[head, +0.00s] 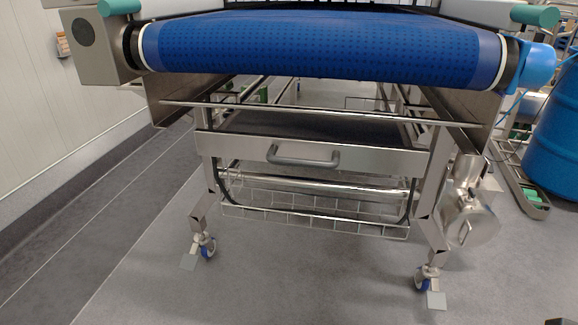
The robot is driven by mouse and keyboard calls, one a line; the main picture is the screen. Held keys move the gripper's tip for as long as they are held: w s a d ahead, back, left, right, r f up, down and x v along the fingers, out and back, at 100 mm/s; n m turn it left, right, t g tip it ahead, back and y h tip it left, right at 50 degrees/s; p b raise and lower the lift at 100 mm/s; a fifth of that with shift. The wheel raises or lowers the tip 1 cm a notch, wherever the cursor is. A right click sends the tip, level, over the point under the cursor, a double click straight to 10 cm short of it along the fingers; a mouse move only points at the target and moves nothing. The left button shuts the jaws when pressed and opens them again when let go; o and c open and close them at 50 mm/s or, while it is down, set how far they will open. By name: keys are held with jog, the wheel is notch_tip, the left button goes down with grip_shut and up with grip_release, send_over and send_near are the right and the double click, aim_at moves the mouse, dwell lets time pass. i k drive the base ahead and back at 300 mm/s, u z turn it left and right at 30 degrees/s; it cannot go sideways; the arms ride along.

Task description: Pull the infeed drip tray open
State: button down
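The infeed drip tray (375,160) is a shallow steel tray under the blue belt's front end. Its flat front panel spans between the two front legs of the frame and looks about level with them. A grey bar handle (303,161) is fixed at the middle of the panel. Part of the tray's dark inside (320,124) shows behind the panel's top edge. My gripper is not in view. A small dark piece shows at the bottom right corner, and I cannot tell what it is.
The blue conveyor belt (320,45) hangs over the tray. A wire basket (310,222) sits below it. Castered legs (207,243) stand on both sides, with a steel motor (470,222) at the right. A blue drum (555,140) stands far right. The floor in front is clear.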

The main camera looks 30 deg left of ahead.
aim_at(311, 133)
jog(key=z, duration=1.55)
jog(key=i, duration=0.75)
jog(key=u, duration=3.7)
jog(key=i, duration=0.5)
jog(key=z, duration=0.05)
jog(key=k, duration=0.5)
jog(key=z, duration=1.85)
jog(key=i, duration=0.75)
